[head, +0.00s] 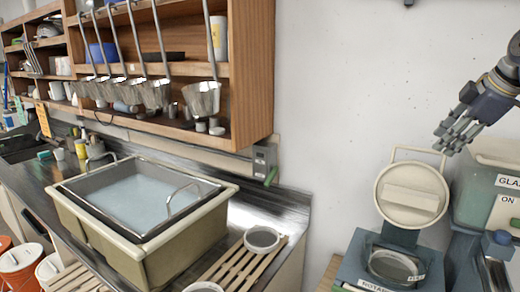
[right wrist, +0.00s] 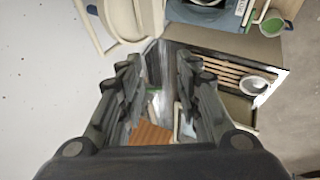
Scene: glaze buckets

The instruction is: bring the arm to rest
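My right gripper (head: 453,136) is in the air at the right of the head view, close to the pale wall. My left gripper does not show.
A greenish container (head: 476,205) with labels stands at the right edge. A sink-like tub (head: 152,258) of pale liquid and slatted racks (head: 235,262) are on the left. Metal ladles (head: 203,99) hang from the wooden shelf (head: 250,70).

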